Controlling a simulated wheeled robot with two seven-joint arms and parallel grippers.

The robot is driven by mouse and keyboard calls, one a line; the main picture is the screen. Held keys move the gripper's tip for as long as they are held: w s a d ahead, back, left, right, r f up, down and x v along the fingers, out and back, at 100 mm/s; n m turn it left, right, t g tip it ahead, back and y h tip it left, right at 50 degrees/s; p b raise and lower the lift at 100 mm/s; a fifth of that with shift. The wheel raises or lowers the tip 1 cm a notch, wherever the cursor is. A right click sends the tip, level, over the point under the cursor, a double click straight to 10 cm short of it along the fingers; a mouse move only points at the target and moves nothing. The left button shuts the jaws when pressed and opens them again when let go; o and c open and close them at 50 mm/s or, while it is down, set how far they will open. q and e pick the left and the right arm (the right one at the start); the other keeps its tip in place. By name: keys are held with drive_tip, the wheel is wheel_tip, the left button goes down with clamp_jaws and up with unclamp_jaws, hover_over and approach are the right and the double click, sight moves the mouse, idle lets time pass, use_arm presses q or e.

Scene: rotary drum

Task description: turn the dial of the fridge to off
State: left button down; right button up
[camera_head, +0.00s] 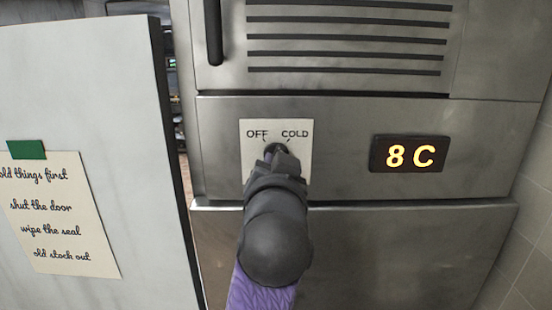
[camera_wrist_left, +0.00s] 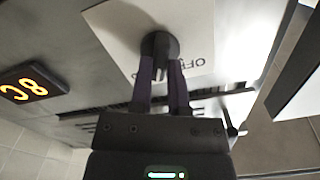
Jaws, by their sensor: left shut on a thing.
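The fridge dial (camera_head: 276,148) is a dark round knob on a pale plate (camera_head: 304,160) marked OFF at upper left and COLD at upper right. My left gripper (camera_head: 272,160) is in front of the dial and hides most of it in the head view. In the left wrist view the dial (camera_wrist_left: 160,46) sits between the two fingers of my left gripper (camera_wrist_left: 160,68), which is shut on it. Which mark the dial points to cannot be told. My right gripper is in neither view.
A lit display (camera_head: 409,153) right of the dial reads 8 C. A dark handle (camera_head: 213,32) and vent slots (camera_head: 347,38) are above. A pale door or panel (camera_head: 85,90) at left carries a handwritten note (camera_head: 62,220). A tiled wall (camera_head: 525,215) bounds the right.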

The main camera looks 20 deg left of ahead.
use_arm(q)
drive_tip(key=shift+n, duration=1.4)
drive_tip(key=n, duration=0.2)
drive_tip(key=shift+d+n, duration=0.15)
drive_tip(key=shift+n, duration=0.25)
drive_tip(key=c, duration=0.5)
unclamp_jaws()
drive_tip(key=shift+f, duration=0.1)
